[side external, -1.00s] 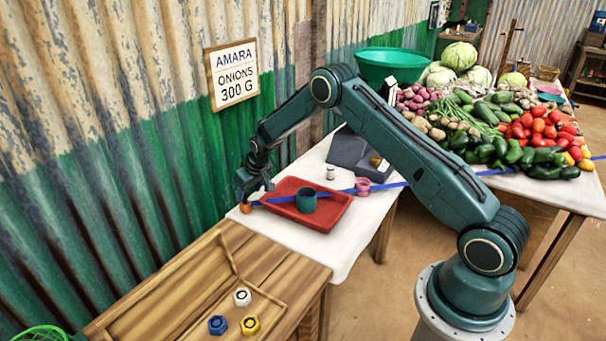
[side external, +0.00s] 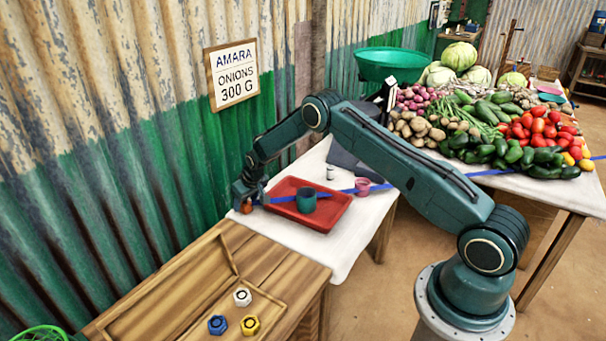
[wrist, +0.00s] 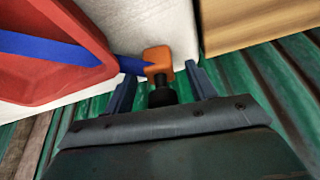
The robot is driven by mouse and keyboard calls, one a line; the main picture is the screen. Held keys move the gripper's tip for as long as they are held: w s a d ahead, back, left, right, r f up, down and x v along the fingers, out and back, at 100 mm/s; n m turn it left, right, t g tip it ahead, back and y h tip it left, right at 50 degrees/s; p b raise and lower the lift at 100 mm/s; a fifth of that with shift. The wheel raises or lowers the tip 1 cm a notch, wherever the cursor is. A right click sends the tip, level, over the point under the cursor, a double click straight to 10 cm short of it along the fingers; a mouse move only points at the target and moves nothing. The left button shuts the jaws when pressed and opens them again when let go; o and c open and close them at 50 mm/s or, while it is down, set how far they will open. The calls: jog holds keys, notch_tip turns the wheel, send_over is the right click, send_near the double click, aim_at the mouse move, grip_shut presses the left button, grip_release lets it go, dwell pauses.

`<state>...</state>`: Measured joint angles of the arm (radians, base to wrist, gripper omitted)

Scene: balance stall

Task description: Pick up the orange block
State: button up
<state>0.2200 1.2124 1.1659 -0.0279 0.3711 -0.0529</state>
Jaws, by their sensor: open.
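The orange block (side external: 246,208) sits at the left end of the white-topped table, by the green corrugated wall. It also shows in the wrist view (wrist: 158,56), near the table edge with a blue strip touching or passing beside it. My gripper (side external: 249,199) is low at the block and partly covers it in the side view. In the wrist view my gripper (wrist: 161,78) is open, with one finger on each side of the block's near end. A dark round piece shows between the fingers and overlaps the block. I cannot tell whether the fingers touch the block.
A pink cup (side external: 362,187) and small grey cylinder (side external: 330,173) stand behind. A wooden bench (side external: 190,295) with several hex nuts is in front. The wall is close behind.

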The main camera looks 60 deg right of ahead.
jog(key=shift+x, duration=0.85)
jog(key=c, duration=1.1)
jog(key=shift+r, duration=0.15)
notch_tip(320, 180, up, 20)
jog(key=shift+f, duration=0.1)
